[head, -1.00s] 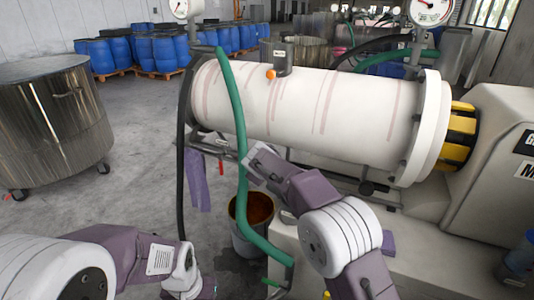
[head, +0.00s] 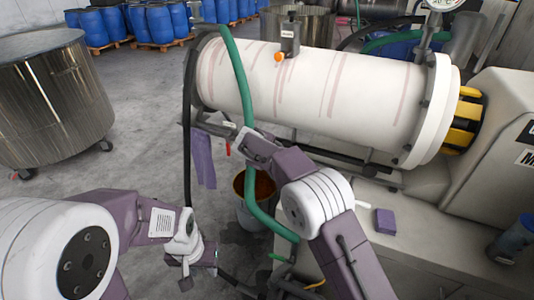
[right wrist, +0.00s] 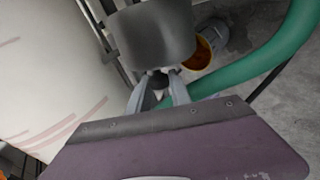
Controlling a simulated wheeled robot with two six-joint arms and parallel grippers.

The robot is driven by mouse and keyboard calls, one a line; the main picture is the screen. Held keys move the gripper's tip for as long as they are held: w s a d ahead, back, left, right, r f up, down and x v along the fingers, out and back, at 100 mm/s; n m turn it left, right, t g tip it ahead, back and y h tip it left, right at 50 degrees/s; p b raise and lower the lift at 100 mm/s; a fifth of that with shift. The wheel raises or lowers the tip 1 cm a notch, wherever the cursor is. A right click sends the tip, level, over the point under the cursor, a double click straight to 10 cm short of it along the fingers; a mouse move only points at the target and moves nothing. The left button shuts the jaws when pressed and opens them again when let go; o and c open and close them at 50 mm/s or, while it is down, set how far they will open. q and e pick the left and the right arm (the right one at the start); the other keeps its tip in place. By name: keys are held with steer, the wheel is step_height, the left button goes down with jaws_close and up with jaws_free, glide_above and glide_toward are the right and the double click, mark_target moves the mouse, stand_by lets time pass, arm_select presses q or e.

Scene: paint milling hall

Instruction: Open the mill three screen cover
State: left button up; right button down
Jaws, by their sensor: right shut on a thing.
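The white mill cylinder (head: 320,92), streaked with pale red, lies across the middle of the head view. My right gripper (head: 243,134) is below its left end, beside the green hose. In the right wrist view its fingers (right wrist: 159,84) are shut on a small dark knob (right wrist: 160,78). A rounded dark grey body (right wrist: 152,34), perhaps the screen cover, is just beyond the knob; I cannot tell whether it is open. My left gripper (head: 190,270) is low over the floor, away from the mill; its finger spread is unclear.
A green hose (head: 235,70) and a black hose (head: 188,130) hang at the mill's left end. A bucket (head: 250,215) with orange-brown contents stands below. Blue drums (head: 160,22) stand behind.

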steer(key=c, duration=1.2)
jaws_free()
steer(key=shift+d, duration=0.1)
steer(key=shift+o, duration=0.2)
steer(key=v, duration=0.9)
